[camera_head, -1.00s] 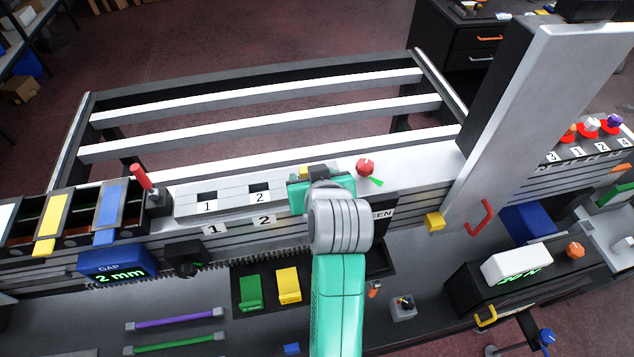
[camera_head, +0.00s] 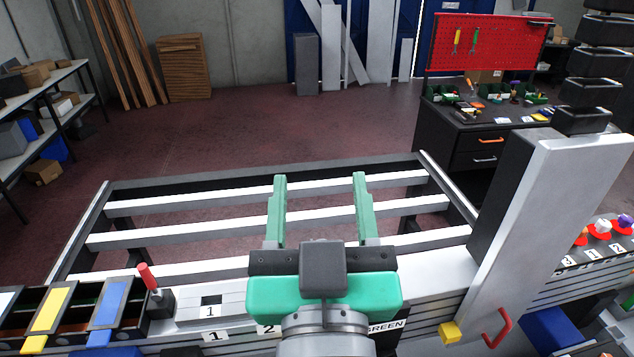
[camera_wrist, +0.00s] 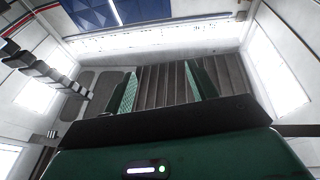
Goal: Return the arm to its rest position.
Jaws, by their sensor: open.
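My gripper (camera_head: 320,212) is in the middle of the head view, raised in front of the camera with its two green fingers pointing up and away. The fingers are wide apart and nothing is between them. In the wrist view the two green fingers (camera_wrist: 162,85) also stand apart and empty, with the room's walls and ceiling beyond them. The gripper hides part of the slatted grid table (camera_head: 140,207) and part of the numbered ledge behind it.
A red-handled lever (camera_head: 149,278) and bins with yellow (camera_head: 52,308) and blue (camera_head: 108,304) lids are at left. A tall grey column (camera_head: 550,200) with a red handle (camera_head: 497,328) stands at right. A dark workbench (camera_head: 480,130) is at the back right. The floor beyond the table is clear.

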